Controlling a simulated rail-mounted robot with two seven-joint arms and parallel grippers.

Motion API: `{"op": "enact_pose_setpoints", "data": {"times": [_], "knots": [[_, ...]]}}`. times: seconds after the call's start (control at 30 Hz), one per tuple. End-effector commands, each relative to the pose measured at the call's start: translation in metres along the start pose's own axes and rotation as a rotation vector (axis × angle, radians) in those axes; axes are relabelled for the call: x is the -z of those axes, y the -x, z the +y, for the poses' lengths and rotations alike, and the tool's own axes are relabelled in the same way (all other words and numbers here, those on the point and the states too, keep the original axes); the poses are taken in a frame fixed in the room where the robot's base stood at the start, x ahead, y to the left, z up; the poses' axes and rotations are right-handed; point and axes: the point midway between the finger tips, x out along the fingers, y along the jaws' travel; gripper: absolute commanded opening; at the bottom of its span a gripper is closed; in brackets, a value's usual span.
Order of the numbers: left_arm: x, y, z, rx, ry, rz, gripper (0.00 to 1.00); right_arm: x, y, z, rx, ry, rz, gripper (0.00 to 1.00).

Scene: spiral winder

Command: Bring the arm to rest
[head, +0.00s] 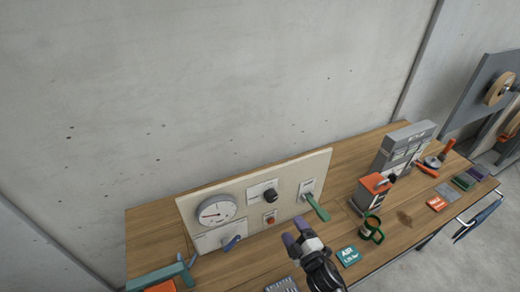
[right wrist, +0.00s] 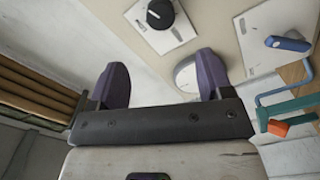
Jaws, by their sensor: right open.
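My right gripper (head: 296,232) is in front of the upright control panel (head: 256,197), above the front part of the bench. In the right wrist view its two purple fingers (right wrist: 162,80) stand wide apart with nothing between them. The panel bears a round gauge (head: 215,211), a black knob (head: 270,196), a small red button (head: 270,219), a blue handle (head: 232,243) and a green lever (head: 317,207). The green lever slants down to the right, apart from the gripper. The black knob (right wrist: 160,14) and blue handle (right wrist: 288,43) also show in the wrist view. My left gripper is not in view.
The wooden bench (head: 150,225) runs along a concrete wall. A green cup (head: 370,229), a teal box (head: 348,256) and a red-and-grey device (head: 371,190) stand right of the gripper. A teal tool (head: 160,275) lies at the left front. Bare wood lies left of the panel.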

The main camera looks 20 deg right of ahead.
Motion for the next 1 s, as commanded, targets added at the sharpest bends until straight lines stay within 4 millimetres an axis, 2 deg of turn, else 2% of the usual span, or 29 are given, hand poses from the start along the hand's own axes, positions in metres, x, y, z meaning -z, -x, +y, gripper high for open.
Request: {"op": "enact_pose_setpoints", "data": {"times": [0.13,0.23,0.4,0.57,0.67,0.77,0.87,1.0], "knots": [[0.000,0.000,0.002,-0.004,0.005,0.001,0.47,0.000,0.000,0.000,0.000,-0.020,-0.001,0.73],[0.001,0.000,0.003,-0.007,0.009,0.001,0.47,-0.012,0.000,-0.005,0.031,-0.074,-0.073,0.73],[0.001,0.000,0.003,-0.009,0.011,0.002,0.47,-0.044,0.011,-0.020,0.129,-0.245,-0.333,0.73],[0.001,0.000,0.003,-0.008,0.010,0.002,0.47,-0.048,0.034,-0.010,0.195,-0.460,-0.567,0.73],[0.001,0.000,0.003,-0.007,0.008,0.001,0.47,-0.038,0.051,0.001,0.233,-0.583,-0.671,0.73],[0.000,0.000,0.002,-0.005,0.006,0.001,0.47,-0.025,0.078,0.004,0.288,-0.687,-0.760,0.73],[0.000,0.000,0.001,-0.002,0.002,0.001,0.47,-0.009,0.115,0.001,0.366,-0.776,-0.838,0.73],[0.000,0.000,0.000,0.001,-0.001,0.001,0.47,0.015,0.178,-0.009,0.489,-0.863,-0.904,0.73]]}}
